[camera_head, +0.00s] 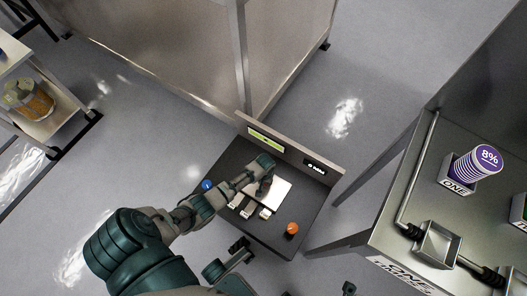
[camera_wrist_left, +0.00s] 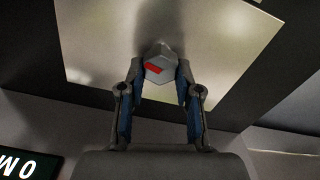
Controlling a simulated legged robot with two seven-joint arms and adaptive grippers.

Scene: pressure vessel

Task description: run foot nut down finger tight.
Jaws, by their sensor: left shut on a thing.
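A grey hexagonal foot nut (camera_wrist_left: 160,66) with a red mark on one face shows in the left wrist view, in front of a pale square plate (camera_wrist_left: 215,60). My left gripper (camera_wrist_left: 158,78) is shut on the nut, with a finger on each side. In the head view my left gripper (camera_head: 262,187) is over the white plate (camera_head: 282,195) on a dark workstation top (camera_head: 273,232). The nut is too small and covered to make out there. A dark jointed part at the bottom of the head view may be my right gripper; its jaws are unclear.
The workstation has a raised back panel (camera_head: 290,148), an orange knob (camera_head: 292,228), a blue button (camera_head: 207,184) and small pale blocks (camera_head: 247,210). A metal bench (camera_head: 415,190) with a purple cup stack (camera_head: 477,163) stands right. A shelf stands left.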

